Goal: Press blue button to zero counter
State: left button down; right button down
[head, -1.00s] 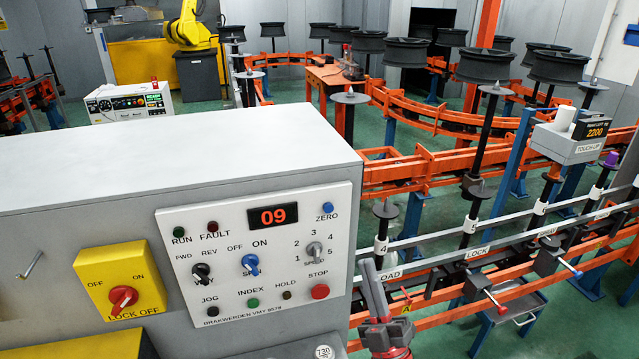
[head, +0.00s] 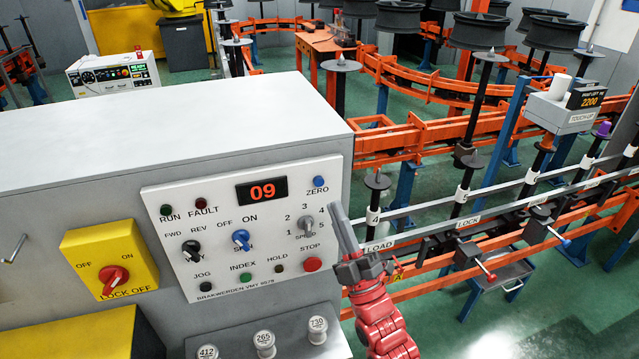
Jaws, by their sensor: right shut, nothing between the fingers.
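The blue ZERO button (head: 318,181) sits at the upper right of the white control panel (head: 215,270). The counter display (head: 262,190) left of it reads 09 in red digits. A second blue control, a switch knob (head: 241,239), sits under the ON label. My right gripper (head: 338,212) is in front of the panel's right edge, pointing up. Its fingers are shut with nothing between them. The fingertips are a little below and right of the ZERO button and look apart from it in the picture. My left gripper is not in view.
A red STOP button (head: 313,264) and the speed knob (head: 306,225) lie left of my right gripper. A yellow lock-off box (head: 110,261) is at the left. Orange conveyor rails (head: 430,140) with wheels and spindles stand at the right. Several numbered weights stand below the panel.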

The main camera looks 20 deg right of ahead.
aim_at(319, 182)
jog(key=shift+w+b, duration=1.1)
jog(key=shift+w, duration=1.65)
jog(key=shift+w+a+b, duration=0.1)
jog(key=shift+w+b, duration=0.3)
jog(key=shift+b, duration=0.15)
jog(key=shift+w+b, duration=0.4)
jog(key=shift+b, duration=0.05)
dwell(0.3)
dwell(0.4)
jog(key=shift+s, duration=0.85)
